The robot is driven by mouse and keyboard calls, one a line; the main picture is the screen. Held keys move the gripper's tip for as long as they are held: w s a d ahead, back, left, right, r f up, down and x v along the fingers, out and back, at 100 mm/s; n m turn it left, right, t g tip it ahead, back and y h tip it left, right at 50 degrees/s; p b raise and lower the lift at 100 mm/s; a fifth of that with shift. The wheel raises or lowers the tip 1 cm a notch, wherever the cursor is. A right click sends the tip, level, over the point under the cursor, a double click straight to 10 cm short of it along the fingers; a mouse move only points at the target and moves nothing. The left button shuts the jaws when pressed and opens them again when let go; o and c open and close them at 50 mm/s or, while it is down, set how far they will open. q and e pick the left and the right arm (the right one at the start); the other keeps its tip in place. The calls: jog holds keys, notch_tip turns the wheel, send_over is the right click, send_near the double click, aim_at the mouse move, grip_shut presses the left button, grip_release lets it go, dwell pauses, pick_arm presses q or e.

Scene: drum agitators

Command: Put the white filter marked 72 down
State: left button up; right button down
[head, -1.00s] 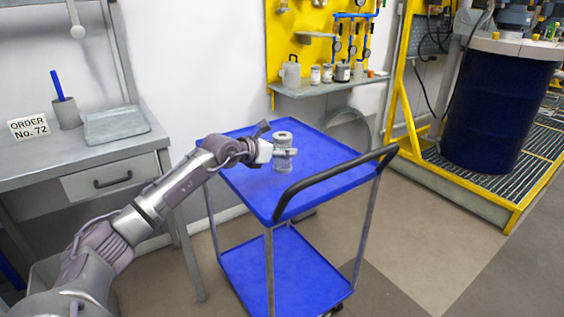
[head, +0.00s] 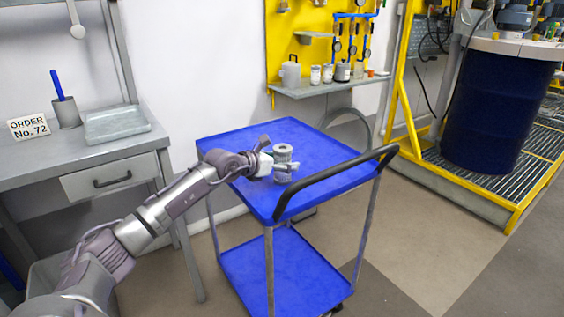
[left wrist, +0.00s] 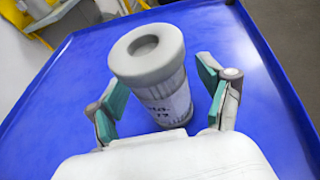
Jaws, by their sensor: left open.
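The white filter (head: 282,171) is a small upright cylinder with a thick ringed top, and it stands on the top shelf of the blue cart (head: 325,150). In the left wrist view, the filter (left wrist: 165,100) shows its round top with a dark hole and a label whose writing is only partly legible. My left gripper (head: 278,161) is around the filter. Its teal-padded fingers are open on either side, with a visible gap at each side in the left wrist view. My right gripper is not in view.
The cart's black handle (head: 335,180) curves along its right side. A dark blue drum (head: 497,110) stands at right. Much of the cart top is free.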

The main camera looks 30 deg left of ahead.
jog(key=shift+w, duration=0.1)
pick_arm(q)
jog(key=shift+s+r, duration=0.1)
jog(key=shift+s, duration=0.05)
jog(key=v, duration=0.6)
jog(key=shift+s+a, duration=0.25)
jog(key=shift+s, duration=0.15)
jog(key=v, duration=0.2)
jog(key=shift+s+r+b, duration=0.1)
jog(key=shift+s+b, duration=0.2)
jog(key=shift+r+v, duration=0.2)
jog(key=shift+v, duration=0.9)
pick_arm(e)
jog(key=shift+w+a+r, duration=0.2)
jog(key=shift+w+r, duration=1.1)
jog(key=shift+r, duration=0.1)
pick_arm(q)
jog(key=shift+d, duration=0.1)
